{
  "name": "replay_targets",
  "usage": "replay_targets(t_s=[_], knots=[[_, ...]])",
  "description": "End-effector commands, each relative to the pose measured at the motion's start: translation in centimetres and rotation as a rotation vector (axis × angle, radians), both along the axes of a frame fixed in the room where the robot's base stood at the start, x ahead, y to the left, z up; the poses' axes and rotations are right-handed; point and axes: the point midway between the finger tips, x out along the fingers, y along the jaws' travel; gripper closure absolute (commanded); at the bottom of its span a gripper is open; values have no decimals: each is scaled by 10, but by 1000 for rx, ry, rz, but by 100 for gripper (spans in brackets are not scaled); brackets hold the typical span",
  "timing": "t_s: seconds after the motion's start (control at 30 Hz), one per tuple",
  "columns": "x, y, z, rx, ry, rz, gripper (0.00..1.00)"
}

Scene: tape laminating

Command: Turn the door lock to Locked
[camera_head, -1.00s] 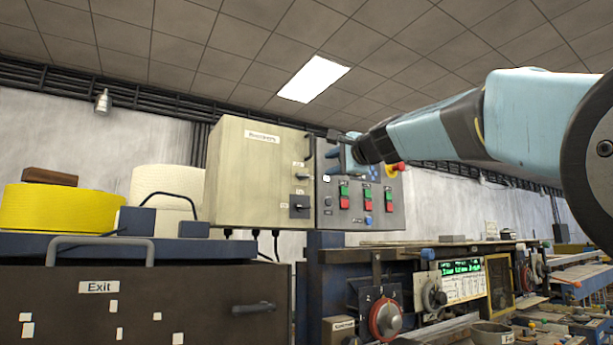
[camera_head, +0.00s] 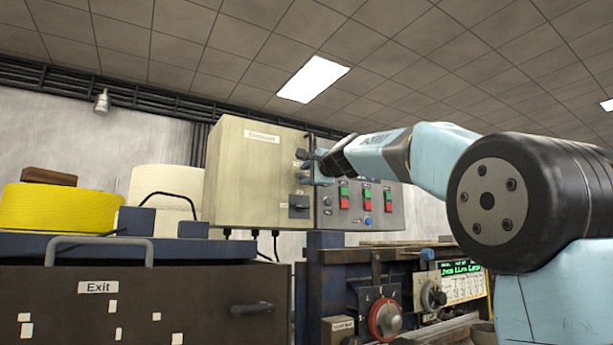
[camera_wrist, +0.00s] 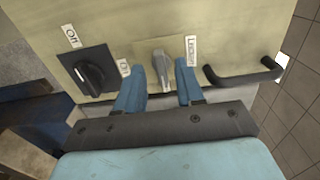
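In the wrist view, a label reading about "Locked" (camera_wrist: 192,48) stands to the knob's right. My gripper (camera_wrist: 160,78) is open, with one blue finger on each side of the knob. Gaps show between knob and fingers; I cannot tell whether the tips reach past it. In the head view my gripper (camera_head: 309,167) is at the cabinet's front, where the lock is hard to make out.
A black rotary switch (camera_wrist: 91,75) with Off and On labels sits left of the lock in the wrist view. A black door handle (camera_wrist: 243,76) is on the right. In the head view, a button panel (camera_head: 358,205) adjoins the cabinet, and a yellow roll (camera_head: 60,208) lies left.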

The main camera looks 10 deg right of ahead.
Motion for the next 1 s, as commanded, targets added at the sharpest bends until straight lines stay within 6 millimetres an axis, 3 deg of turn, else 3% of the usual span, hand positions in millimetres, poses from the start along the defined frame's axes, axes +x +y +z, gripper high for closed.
replay_targets(t_s=[0.37, 0.77, 1.0], knots=[[4, 2, 0, 0, 0, 0, 63], [4, 2, 0, 0, 0, 0, 100], [5, 2, -1, -1, 2, 0, 100]])
